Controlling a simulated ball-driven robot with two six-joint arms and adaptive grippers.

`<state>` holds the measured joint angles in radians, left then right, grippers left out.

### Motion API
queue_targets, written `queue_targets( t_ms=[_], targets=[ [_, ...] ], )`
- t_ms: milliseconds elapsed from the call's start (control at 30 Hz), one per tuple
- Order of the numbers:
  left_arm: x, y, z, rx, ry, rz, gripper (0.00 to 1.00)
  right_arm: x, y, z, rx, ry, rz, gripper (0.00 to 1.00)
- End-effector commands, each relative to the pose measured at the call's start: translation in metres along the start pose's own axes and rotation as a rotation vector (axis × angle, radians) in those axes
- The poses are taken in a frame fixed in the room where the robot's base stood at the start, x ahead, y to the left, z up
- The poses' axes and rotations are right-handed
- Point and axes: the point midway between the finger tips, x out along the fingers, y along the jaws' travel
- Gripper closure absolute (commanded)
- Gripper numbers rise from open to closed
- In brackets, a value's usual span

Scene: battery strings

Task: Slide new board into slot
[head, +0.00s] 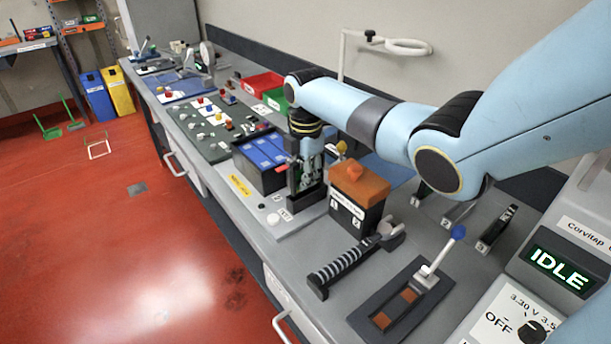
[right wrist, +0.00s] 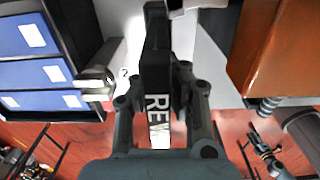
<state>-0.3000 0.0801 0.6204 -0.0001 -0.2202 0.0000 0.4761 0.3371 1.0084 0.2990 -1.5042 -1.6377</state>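My right gripper (head: 308,180) points down between the blue-topped battery crate and the orange-lidded box. Just beneath it is a dark block (head: 304,200) on a pale base, with a thin dark green edge beside the fingers. In the right wrist view, a dark upright slab (right wrist: 156,50) with the letters "REW" stands between the fingers of the right gripper (right wrist: 163,85). The frames do not show whether the fingers press on it. Three numbered slots sit at right; a dark board (head: 497,228) stands upright by number 3. My left gripper is out of view.
The battery crate (head: 248,164) is close on the left, the orange-lidded box (head: 358,184) close on the right. A ribbed-handled tool (head: 345,270) and a blue-knobbed lever unit (head: 405,300) lie in front. An "IDLE" display (head: 556,266) stands at right.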

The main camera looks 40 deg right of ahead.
Motion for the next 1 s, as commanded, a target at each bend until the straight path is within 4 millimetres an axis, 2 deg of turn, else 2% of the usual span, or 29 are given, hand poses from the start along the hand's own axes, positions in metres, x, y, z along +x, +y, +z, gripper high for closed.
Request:
queue_targets(
  t_ms=[1000],
  targets=[
    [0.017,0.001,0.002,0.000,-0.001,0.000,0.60,0.023,0.000,0.000,0.000,0.000,0.000,1.00]
  ],
)
